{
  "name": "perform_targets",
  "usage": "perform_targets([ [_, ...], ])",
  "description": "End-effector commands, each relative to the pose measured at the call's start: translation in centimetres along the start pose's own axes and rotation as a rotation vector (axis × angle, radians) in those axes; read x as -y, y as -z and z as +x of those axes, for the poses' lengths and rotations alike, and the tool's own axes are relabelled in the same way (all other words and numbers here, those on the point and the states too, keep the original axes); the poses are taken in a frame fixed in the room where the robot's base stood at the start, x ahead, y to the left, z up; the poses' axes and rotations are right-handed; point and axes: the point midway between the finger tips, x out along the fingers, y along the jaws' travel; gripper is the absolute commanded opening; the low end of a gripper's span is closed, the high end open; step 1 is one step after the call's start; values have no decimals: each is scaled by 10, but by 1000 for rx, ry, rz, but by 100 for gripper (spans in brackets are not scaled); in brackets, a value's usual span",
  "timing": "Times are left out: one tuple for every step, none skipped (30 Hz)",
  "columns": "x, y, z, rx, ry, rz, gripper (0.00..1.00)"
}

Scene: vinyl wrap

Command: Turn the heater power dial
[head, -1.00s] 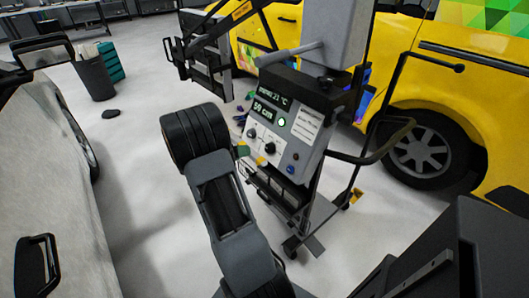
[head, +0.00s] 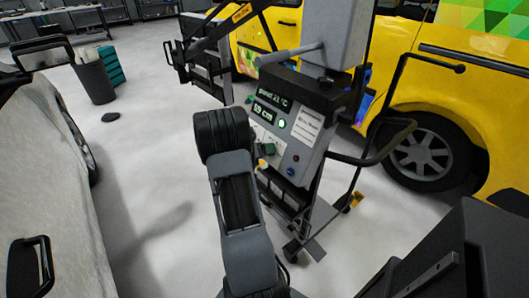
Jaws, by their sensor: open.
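The heater's grey control panel (head: 302,152) is mid-view on a wheeled stand, with lit readouts above its controls. Before the move, two dark round dials showed on its left half. Now my arm and a small green part of my gripper (head: 268,149) cover that area, so the dials are mostly hidden. The green part overlaps the place of the right-hand dial; I cannot tell whether it touches. The dial labels are too small to read. My gripper is open, and most of it is hidden behind my dark wrist.
A yellow van (head: 450,90) stands behind the heater on the right. A covered car (head: 55,190) is at left. A dark bin (head: 94,82) stands at back left. The pale floor (head: 160,200) between car and heater is clear.

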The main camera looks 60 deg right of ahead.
Motion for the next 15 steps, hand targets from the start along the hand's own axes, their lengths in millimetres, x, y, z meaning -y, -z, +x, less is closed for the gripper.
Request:
perform_targets([
  [0, 0, 0, 0, 0, 0, 69],
  [0, 0, 0, 0, 0, 0, 69],
  [0, 0, 0, 0, 0, 0, 69],
  [0, 0, 0, 0, 0, 0, 66],
  [0, 0, 0, 0, 0, 0, 63],
  [0, 0, 0, 0, 0, 0, 59],
  [0, 0, 0, 0, 0, 0, 57],
  [0, 0, 0, 0, 0, 0, 54],
  [0, 0, 0, 0, 0, 0, 50],
  [0, 0, 0, 0, 0, 0, 47],
  [0, 0, 0, 0, 0, 0, 44],
  [0, 0, 0, 0, 0, 0, 40],
  [0, 0, 0, 0, 0, 0, 37],
  [0, 0, 0, 0, 0, 0, 35],
  [0, 0, 0, 0, 0, 0, 31],
])
